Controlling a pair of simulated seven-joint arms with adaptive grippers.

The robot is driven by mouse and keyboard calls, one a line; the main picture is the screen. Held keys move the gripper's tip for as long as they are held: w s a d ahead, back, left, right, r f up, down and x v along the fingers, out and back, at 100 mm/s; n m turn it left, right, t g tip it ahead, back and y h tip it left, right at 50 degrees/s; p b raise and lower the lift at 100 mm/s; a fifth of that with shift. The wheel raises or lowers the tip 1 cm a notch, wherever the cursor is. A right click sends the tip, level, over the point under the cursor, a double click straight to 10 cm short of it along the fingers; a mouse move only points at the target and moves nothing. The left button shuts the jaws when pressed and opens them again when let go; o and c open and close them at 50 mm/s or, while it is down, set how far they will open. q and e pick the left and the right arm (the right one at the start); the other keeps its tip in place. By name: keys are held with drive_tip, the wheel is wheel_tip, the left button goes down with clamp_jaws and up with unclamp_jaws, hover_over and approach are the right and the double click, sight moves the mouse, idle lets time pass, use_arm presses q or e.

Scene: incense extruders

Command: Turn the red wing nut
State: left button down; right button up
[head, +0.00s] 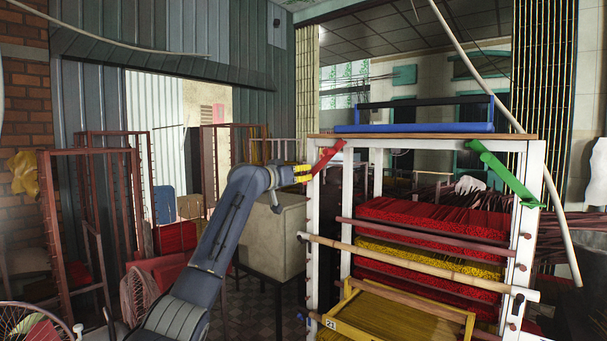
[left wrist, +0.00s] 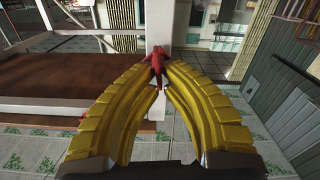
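The red wing nut (head: 327,157) sits at the top left corner of the white frame, on its front post, with one wing slanting up to the right. My left gripper (head: 304,173) reaches it from the left, with its yellow fingers at the wing nut's lower end. In the left wrist view the two ribbed yellow fingers (left wrist: 158,75) close in on both sides of the red wing nut (left wrist: 157,58), which fills the narrow gap between their tips. A white post stands right behind it. My right gripper is in neither view.
A green wing nut (head: 500,172) is on the right post. The white rack (head: 313,240) holds red and yellow incense bundles, with a bamboo pole (head: 410,265) across its front. A beige box (head: 272,235) stands behind my left arm.

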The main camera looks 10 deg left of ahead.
use_arm(q)
drive_tip(key=shift+m, duration=0.3)
drive_tip(key=m, duration=0.4)
drive_tip(key=shift+s+d+m, duration=0.25)
drive_tip(key=shift+d+m, duration=0.1)
drive_tip(key=shift+m, duration=0.05)
drive_tip(key=m, duration=0.6)
drive_tip(key=d+f+m, duration=0.1)
drive_tip(key=m, duration=0.2)
drive_tip(key=shift+s, duration=0.25)
drive_tip(key=shift+d+f+m, duration=0.1)
drive_tip(key=shift+f+m, duration=0.05)
drive_tip(key=shift+m, duration=0.85)
drive_tip(key=shift+f+m, duration=0.1)
drive_tip(key=shift+m, duration=1.2)
drive_tip(key=c, duration=1.6)
unclamp_jaws()
drive_tip(key=shift+f, duration=0.1)
drive_tip(key=shift+o, duration=0.4)
